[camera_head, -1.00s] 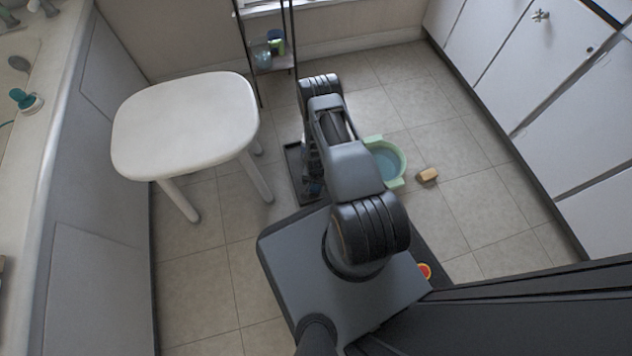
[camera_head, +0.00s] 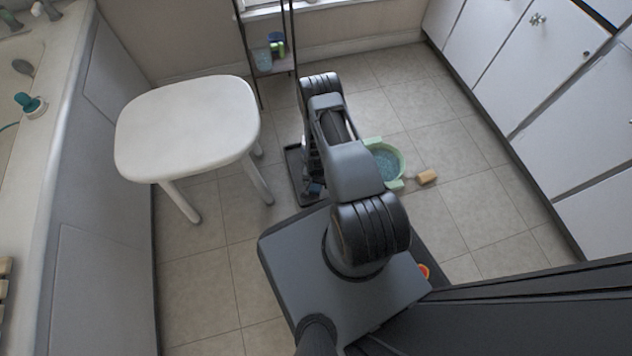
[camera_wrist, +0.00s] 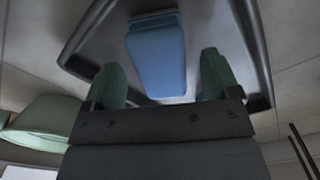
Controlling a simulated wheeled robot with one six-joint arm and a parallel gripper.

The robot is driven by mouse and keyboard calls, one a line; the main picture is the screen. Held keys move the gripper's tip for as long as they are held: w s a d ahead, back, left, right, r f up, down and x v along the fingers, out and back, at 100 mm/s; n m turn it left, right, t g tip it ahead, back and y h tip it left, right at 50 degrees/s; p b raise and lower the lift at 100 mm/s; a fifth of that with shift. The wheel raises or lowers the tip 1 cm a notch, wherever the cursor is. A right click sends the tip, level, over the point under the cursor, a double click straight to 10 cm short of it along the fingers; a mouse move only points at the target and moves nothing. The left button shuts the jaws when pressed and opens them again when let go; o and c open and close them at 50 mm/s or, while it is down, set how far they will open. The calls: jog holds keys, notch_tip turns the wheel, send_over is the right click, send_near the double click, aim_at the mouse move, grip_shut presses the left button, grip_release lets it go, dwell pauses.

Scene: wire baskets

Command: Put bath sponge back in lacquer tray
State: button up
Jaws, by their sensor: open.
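The black lacquer tray (camera_head: 294,172) lies on the floor beside my arm, which hides much of it in the head view. In the wrist view the tray (camera_wrist: 252,45) fills the upper part. A blue block with rounded edges (camera_wrist: 157,50), apparently the bath sponge, is at the tray, in front of my gripper. My gripper (camera_wrist: 162,78) is open, its two green fingers apart on either side of the block's near end. I cannot tell whether either finger touches it. In the head view my gripper is hidden behind my arm.
A green basin (camera_head: 398,161) stands just right of the tray, with a tan block (camera_head: 427,177) on the floor beyond it. A white table (camera_head: 187,125) stands to the left. A narrow shelf (camera_head: 272,66) is at the back wall. Cabinets (camera_head: 545,75) line the right.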

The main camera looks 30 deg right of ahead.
jog(key=shift+r+p, duration=2.2)
jog(key=shift+r, duration=0.95)
notch_tip(320, 180, up, 14)
jog(key=p, duration=0.8)
jog(key=w+a+r+n+t+p, duration=0.2)
jog(key=r+p, duration=0.5)
jog(key=r, duration=1.5)
jog(key=w+a+r+n+p, duration=0.2)
jog(key=r+p, duration=0.6)
jog(key=r, duration=1.3)
jog(key=s+a+r+n+p, duration=0.1)
jog(key=s+r+p, duration=0.3)
jog(key=r, duration=0.7)
jog(key=s+a+r+n+t+p, duration=0.1)
jog(key=s+r+p, duration=0.4)
jog(key=r, duration=0.5)
jog(key=s+a+r+n+p, duration=0.2)
jog(key=s+r+p, duration=0.2)
jog(key=r, duration=0.7)
jog(key=shift+s+r+t+p, duration=0.25)
jog(key=shift+r+t+p, duration=0.05)
